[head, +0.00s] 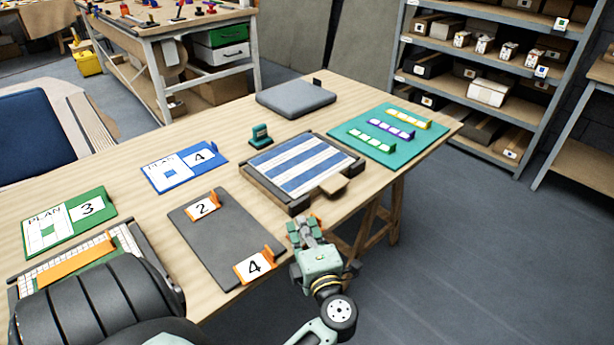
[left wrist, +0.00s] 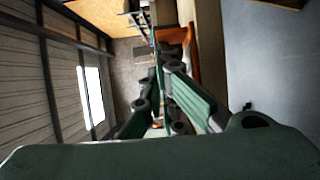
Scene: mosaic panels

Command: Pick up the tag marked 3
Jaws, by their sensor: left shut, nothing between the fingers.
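My left gripper (head: 301,228) is shut and empty at the table's front edge, right of the dark mat. The left wrist view shows its green fingers (left wrist: 170,58) together. A small orange piece (head: 317,220) is beside the fingertips; an orange surface also shows there in the left wrist view (left wrist: 193,48). I cannot tell whether it touches them or bears a number. A white square marked 3 (head: 88,208) is on the green plan board (head: 62,239). On the dark mat (head: 208,240) lie a tag marked 2 (head: 203,207) and a tag marked 4 (head: 254,267). My right gripper is not in view.
A blue plan board (head: 179,186) bears a square marked 4. A tray with blue and white stripes (head: 330,142), a green stamp-like block (head: 261,135), a grey pad (head: 296,97) and a teal board (head: 430,143) stand farther back. Bare wood shows between them.

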